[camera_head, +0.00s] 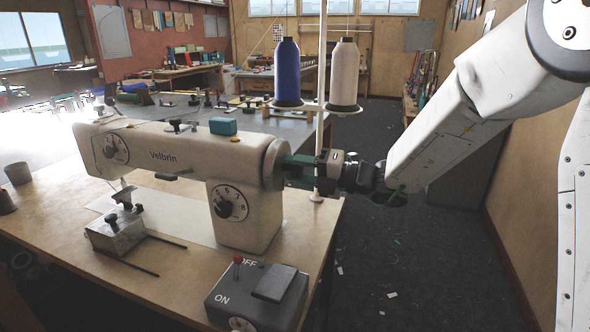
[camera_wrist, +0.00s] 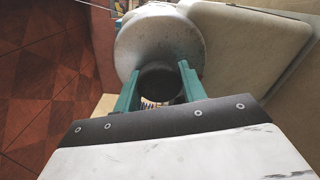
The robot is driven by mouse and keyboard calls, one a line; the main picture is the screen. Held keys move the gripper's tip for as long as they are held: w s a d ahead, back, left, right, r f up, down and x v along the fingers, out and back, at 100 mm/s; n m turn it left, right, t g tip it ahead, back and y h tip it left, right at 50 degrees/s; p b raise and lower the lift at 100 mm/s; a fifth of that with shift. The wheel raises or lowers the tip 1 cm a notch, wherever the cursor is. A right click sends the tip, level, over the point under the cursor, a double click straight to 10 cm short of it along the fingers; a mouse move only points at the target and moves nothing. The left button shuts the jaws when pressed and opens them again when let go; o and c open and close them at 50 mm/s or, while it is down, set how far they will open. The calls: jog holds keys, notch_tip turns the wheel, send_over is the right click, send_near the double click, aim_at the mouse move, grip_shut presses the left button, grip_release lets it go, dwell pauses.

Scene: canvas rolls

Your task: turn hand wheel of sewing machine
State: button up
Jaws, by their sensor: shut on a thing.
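The cream sewing machine (camera_head: 180,160), marked "Velbrin", stands on the wooden table. Its hand wheel (camera_head: 273,165) is the pale round end on the right side of the machine. In the wrist view the hand wheel (camera_wrist: 150,45) is a pale disc with a dark round hub (camera_wrist: 160,80) at its centre. My gripper (camera_head: 290,166) reaches in from the right, level with the wheel. Its green fingers (camera_wrist: 160,82) lie on either side of the dark hub and are shut on it. The exact contact is partly hidden in the head view.
A thread stand with a blue spool (camera_head: 287,75) and a cream spool (camera_head: 344,75) rises close behind my gripper. A grey ON/OFF switch box (camera_head: 256,297) sits at the table's front. A metal clamp block (camera_head: 115,235) stands left. Open floor (camera_head: 400,260) lies right of the table.

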jog(key=shift+w+d, duration=0.1)
dwell(0.4)
jog(key=o, duration=1)
jog(key=v, duration=0.7)
jog(key=shift+d+r, duration=0.1)
jog(key=shift+d, duration=0.25)
